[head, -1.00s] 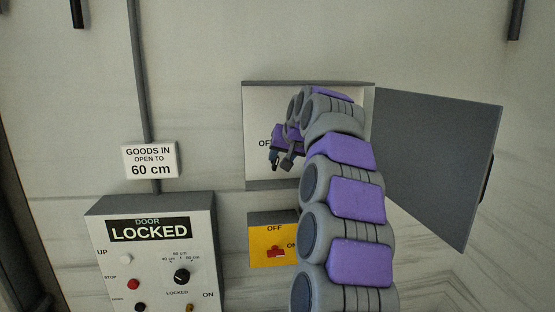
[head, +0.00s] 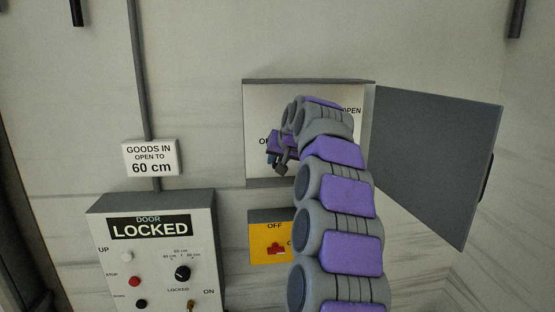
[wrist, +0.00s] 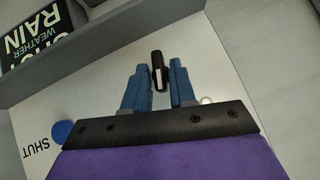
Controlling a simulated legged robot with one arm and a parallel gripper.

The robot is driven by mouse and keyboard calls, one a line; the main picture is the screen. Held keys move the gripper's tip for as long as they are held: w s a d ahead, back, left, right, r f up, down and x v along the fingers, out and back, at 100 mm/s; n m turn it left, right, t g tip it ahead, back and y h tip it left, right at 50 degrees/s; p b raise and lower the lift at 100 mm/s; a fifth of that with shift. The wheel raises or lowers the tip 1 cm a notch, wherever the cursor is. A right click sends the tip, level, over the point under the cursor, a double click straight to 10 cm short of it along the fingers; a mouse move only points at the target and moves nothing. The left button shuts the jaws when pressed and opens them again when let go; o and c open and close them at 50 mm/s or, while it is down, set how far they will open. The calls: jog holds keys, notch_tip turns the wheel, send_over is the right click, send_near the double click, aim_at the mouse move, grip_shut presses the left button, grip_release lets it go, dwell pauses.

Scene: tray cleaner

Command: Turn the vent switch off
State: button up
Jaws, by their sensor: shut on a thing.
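The vent switch appears as a black lever with a white stripe (wrist: 159,70) in the wrist view, standing between my blue fingers. My gripper (wrist: 158,88) is shut on this lever. In the head view my gripper (head: 277,166) is at the lower left of the open wall box (head: 258,105), in front of its white panel. The lever itself is hidden there by my gripper and arm. The panel shows a partly covered label starting with "O" at left and "OPEN" at upper right. The wrist view shows "SHUT" beside a blue round spot (wrist: 63,131).
The box's grey door (head: 435,165) hangs open at right. A yellow OFF/ON plate (head: 262,238) with a red switch (head: 278,249) sits below. A door control box (head: 153,255) reading "LOCKED" and a "60 cm" sign (head: 151,158) are at left.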

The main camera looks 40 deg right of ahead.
jog(key=shift+f+n+g+h+b, duration=0.2)
jog(key=shift+n+g+h+b, duration=0.15)
jog(key=shift+h, duration=0.15)
grip_shut()
jog(key=shift+w+a+r+n+g+h, duration=0.1)
jog(key=shift+a+n+g+h, duration=0.2)
jog(key=shift+h, duration=0.4)
jog(key=shift+d, duration=0.1)
jog(key=o, duration=0.7)
grip_release()
jog(key=shift+c, duration=0.2)
jog(key=b+v, duration=0.1)
jog(key=v, duration=1.6)
jog(key=shift+r, duration=0.25)
jog(key=shift+d, duration=0.15)
